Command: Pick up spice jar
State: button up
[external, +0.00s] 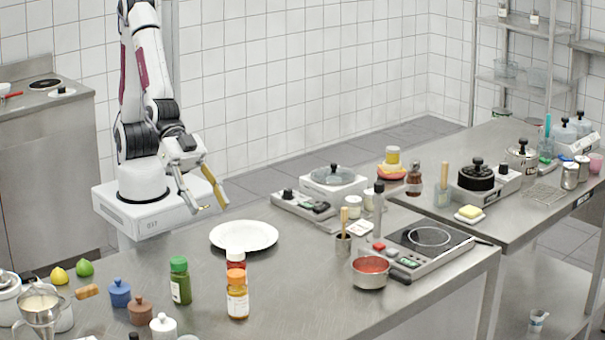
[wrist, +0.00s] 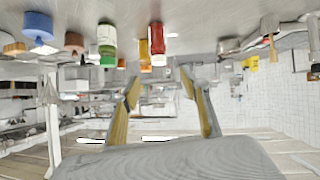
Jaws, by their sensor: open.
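Several bottle-like jars stand upright on the steel counter; I cannot tell which one is the spice jar. One has a green cap (external: 180,281), one is orange with an orange cap (external: 237,297), and a red one with a white cap (external: 236,258) stands just behind the orange one. The wrist view is upside down and shows the green-capped jar (wrist: 107,42) and the red jar (wrist: 157,40). My gripper (external: 206,203) is open and empty, above the counter's back edge behind the plate, well apart from the jars. Its spread fingers show in the wrist view (wrist: 160,88).
A white plate (external: 244,235) lies between my gripper and the jars. Blue (external: 120,293) and brown (external: 141,311) lidded pots, a lemon (external: 59,275) and a lime (external: 85,268) are to the left. A red-filled saucepan (external: 370,274) and hot plate (external: 430,238) are to the right.

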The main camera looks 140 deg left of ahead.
jog(key=t+y, duration=0.1)
jog(key=t, duration=0.1)
send_near(230, 249)
jog(key=w+f, duration=0.2)
jog(key=shift+w+f+t+y, duration=0.3)
jog(key=shift+f+t, duration=0.3)
jog(key=shift+f, duration=0.05)
jog(key=shift+a, duration=0.1)
jog(key=shift+x, duration=1.3)
jog(key=shift+w, duration=0.1)
jog(key=shift+r+x, duration=0.2)
jog(key=shift+x, duration=2.3)
jog(key=c, duration=1.3)
